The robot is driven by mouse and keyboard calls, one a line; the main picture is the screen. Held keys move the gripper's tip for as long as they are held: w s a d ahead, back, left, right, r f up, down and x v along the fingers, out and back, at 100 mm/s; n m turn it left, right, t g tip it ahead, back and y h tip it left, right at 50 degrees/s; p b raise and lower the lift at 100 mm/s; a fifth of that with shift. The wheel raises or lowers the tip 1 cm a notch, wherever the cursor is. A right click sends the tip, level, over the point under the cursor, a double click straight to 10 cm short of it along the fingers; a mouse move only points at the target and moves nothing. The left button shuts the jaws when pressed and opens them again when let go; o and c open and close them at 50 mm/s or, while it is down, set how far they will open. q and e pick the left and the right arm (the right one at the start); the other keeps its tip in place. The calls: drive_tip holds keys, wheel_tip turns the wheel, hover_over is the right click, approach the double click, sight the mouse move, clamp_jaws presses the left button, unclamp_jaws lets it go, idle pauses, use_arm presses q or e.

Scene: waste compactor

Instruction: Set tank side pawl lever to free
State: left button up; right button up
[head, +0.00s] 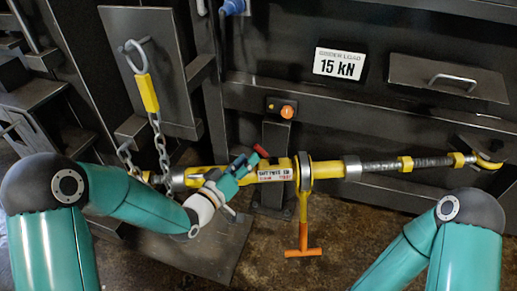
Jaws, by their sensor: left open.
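A yellow ratchet binder (325,170) with a white-and-red label lies nearly level across the middle of the head view. An orange T-shaped handle (303,238) hangs down from its ratchet ring. A small red lever tip (261,151) shows at the upper edge of the binder, left of the ring; I take it for a pawl lever. My left gripper (246,162) is open, right beside this red tip, over the left part of the binder. I cannot tell whether it touches the lever. The lever's base is hidden behind my gripper. My right gripper is out of view.
A chain (161,150) with a yellow link piece hangs from a ring at the left and meets the binder's left end. A post with an orange button (287,112) stands behind the binder. Floor shows below.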

sight(258, 149)
use_arm(q)
drive_tip(key=x, duration=0.6)
drive_tip(key=shift+c, duration=0.3)
clamp_jaws()
